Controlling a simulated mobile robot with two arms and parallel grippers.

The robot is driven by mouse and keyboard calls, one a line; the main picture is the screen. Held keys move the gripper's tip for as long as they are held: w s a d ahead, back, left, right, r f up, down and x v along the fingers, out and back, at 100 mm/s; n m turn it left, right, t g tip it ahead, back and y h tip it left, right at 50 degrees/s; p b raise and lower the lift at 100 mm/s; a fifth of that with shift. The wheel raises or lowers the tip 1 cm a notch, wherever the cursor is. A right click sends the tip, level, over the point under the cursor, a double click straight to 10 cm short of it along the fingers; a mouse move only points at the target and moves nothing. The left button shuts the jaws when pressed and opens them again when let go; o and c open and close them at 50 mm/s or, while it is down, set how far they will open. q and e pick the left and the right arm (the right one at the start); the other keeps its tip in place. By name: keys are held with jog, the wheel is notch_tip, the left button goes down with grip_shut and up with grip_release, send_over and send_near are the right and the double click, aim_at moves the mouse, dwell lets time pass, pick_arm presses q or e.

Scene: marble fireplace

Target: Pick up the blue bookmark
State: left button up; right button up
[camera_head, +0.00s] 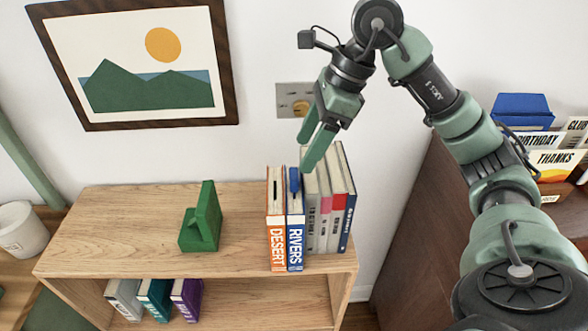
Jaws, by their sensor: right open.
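The blue bookmark (294,180) stands upright out of the top of the blue and white RIVERS book (295,230) on the wooden shelf. My right gripper (304,156) is open and empty, its two green fingers pointing down and left. The fingertips appear just above and slightly right of the bookmark in the picture, with no clear contact. How far apart they are in depth is hard to tell. My left gripper is not in view.
The orange DESERT book (275,225) stands left of RIVERS, and several grey books (325,205) stand close on its right. A green bookend (202,220) stands farther left on the shelf top (120,225). The wall is behind. A card rack (560,165) is at the right.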

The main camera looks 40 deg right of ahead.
aim_at(296, 174)
jog(key=a+f, duration=0.1)
jog(key=a+f+p, duration=0.1)
jog(key=f, duration=0.1)
jog(key=shift+s+a, duration=0.1)
jog(key=shift+s, duration=0.25)
jog(key=p+x, duration=0.1)
jog(key=x, duration=0.1)
jog(key=shift+w+f, duration=0.15)
jog(key=shift+f, duration=0.2)
jog(key=shift+a+f, duration=0.1)
jog(key=shift+f, duration=0.4)
jog(key=c, duration=1.4)
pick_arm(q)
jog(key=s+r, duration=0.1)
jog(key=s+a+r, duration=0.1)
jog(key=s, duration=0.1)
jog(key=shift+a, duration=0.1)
